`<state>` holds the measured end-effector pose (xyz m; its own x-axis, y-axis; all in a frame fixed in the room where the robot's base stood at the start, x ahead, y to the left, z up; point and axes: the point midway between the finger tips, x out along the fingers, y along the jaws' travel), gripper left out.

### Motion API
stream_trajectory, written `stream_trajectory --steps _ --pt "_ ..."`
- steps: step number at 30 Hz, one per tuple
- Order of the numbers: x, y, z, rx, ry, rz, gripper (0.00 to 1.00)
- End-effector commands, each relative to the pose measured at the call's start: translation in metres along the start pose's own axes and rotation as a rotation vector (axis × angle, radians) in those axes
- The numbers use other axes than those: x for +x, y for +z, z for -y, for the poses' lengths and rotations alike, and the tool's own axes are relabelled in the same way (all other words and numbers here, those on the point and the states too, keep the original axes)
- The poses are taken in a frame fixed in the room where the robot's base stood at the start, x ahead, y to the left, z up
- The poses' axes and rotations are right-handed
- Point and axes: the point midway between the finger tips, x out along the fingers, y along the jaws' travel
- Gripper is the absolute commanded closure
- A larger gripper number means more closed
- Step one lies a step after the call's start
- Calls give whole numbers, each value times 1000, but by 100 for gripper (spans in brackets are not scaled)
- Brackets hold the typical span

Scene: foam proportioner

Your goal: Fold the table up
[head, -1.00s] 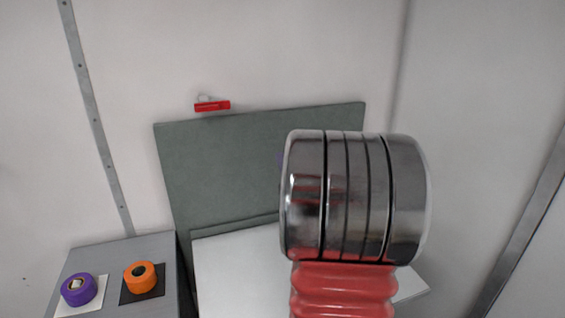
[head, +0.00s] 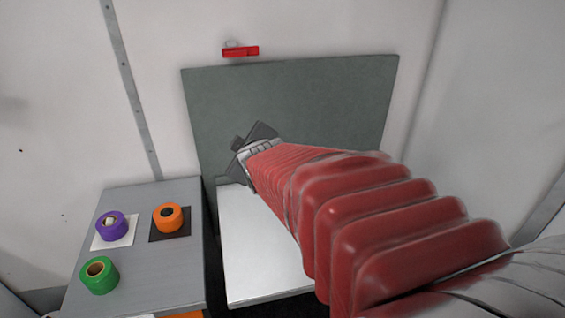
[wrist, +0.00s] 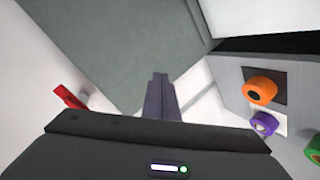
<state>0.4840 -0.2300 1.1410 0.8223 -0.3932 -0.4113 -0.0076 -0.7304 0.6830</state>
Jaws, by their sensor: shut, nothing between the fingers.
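The folding table (head: 258,262) is a white leaf that stands out from the wall, lowered, below a grey-green back panel (head: 310,95). My arm covers its right part. A red catch (head: 240,52) sits on the wall just above the panel's top edge. My gripper (head: 256,132) is in front of the panel, above the table's far end, and holds nothing. In the wrist view its fingers (wrist: 158,88) are shut together and point across the panel (wrist: 120,40). The red catch (wrist: 70,98) shows at the left there. Whether the fingers touch the panel I cannot tell.
A grey cabinet (head: 150,262) stands left of the table, with a narrow dark gap between. On it are a purple roll (head: 112,226) on a white square, an orange roll (head: 168,217) on a black square and a green roll (head: 99,275).

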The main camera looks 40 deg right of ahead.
Motion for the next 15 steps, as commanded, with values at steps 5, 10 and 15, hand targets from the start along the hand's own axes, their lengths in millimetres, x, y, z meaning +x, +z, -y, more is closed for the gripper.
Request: stream_trajectory --steps 5,10,15 --pt "-41 -14 53 146 -142 65 100" --pt "-87 -17 103 276 -279 155 100" --pt "-141 -11 151 388 -412 266 100"
